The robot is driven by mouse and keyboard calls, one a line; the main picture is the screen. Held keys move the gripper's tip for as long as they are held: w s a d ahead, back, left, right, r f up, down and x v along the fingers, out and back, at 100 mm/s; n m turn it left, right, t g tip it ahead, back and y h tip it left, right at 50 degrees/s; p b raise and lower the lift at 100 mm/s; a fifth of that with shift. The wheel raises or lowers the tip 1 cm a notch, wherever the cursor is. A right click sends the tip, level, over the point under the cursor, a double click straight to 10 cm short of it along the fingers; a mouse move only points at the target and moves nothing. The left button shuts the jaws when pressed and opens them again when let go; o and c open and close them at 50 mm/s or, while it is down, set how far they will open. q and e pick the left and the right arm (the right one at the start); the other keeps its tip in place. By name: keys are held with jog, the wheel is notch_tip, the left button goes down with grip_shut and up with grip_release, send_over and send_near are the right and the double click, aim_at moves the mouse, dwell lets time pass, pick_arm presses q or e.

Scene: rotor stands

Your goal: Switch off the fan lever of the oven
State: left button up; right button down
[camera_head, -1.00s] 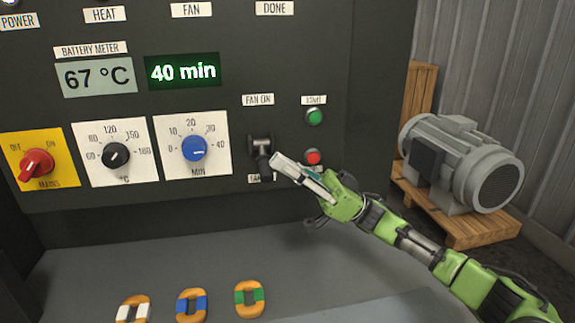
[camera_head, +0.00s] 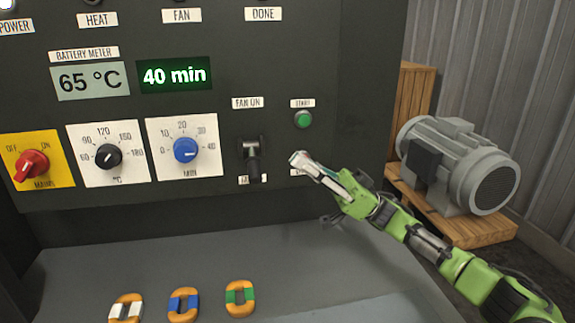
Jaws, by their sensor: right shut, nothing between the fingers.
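The black fan lever (camera_head: 252,165) sits on the dark oven panel below the "FAN ON" label (camera_head: 247,103). Its handle points down and partly covers the lower label. My right gripper (camera_head: 297,158) is shut and empty, just right of the lever with a gap between them. It is in front of the spot below the green start button (camera_head: 303,120), where the red button is hidden. My left gripper is not in view.
A red mains switch (camera_head: 31,166), a temperature knob (camera_head: 108,156) and a blue timer knob (camera_head: 185,150) are left of the lever. Displays read 65 °C and 40 min. Three orange rings, one with a green band (camera_head: 240,285), lie below. A grey motor (camera_head: 460,165) stands right.

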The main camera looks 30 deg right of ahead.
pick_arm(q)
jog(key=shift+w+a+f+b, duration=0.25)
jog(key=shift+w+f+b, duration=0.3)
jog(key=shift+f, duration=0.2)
pick_arm(e)
jog(key=d+f, duration=0.2)
jog(key=d, duration=0.1)
jog(key=shift+w+d, duration=0.15)
jog(key=shift+w, duration=0.05)
